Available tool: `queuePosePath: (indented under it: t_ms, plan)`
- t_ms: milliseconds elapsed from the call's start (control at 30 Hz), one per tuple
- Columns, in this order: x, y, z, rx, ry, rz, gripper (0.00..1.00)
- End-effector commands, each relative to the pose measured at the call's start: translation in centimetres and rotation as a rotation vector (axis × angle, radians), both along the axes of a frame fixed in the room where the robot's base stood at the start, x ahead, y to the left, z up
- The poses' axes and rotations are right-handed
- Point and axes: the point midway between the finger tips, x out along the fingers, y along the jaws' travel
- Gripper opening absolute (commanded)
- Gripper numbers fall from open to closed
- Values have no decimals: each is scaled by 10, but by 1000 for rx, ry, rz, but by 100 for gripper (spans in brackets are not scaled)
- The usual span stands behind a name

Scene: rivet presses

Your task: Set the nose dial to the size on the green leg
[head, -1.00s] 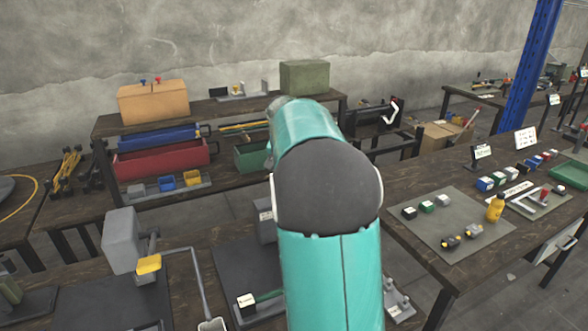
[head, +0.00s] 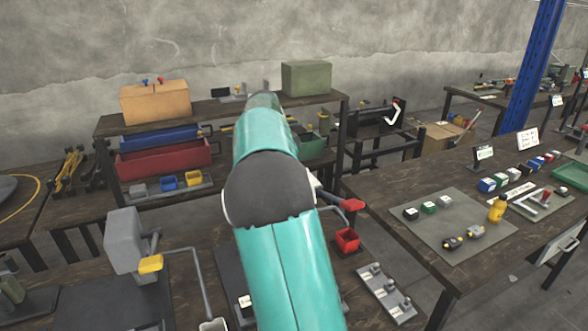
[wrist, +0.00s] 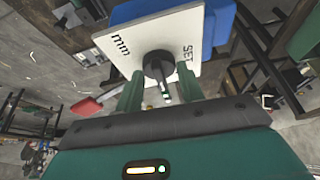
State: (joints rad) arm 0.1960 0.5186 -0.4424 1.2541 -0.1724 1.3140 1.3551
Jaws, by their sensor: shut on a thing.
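The nose dial shows in the wrist view as a black round knob (wrist: 157,66) with a light mark on its stem, in front of a white plate (wrist: 205,55) printed "mm" and "SET". My gripper (wrist: 158,80) has its two green fingers on either side of the knob, shut on it. A blue body (wrist: 222,22) is behind the plate. In the head view my arm hides the dial and gripper. A small white tag (head: 246,301) stands beside my arm; the green leg is not clearly visible, and no size on the tag can be read.
A red lever (head: 346,205) and red cup (head: 347,240) are just right of my arm. A grey press (head: 124,240) with a yellow part stands left.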

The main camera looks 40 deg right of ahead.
Motion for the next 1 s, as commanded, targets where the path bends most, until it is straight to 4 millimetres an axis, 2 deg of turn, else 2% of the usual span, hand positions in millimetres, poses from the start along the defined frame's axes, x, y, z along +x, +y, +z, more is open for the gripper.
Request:
queuePosePath:
  t_ms: [300, 800, 833, 900, 1000]
  plan:
    - [2, 0, 1, -1, -2, -118, 15]
    - [1, 0, 0, 0, -2, -136, 15]
    - [2, 0, 0, 0, -2, -136, 44]
    - [1, 0, 0, 0, -2, -136, 58]
    - [1, 0, 0, 1, -1, -136, 59]
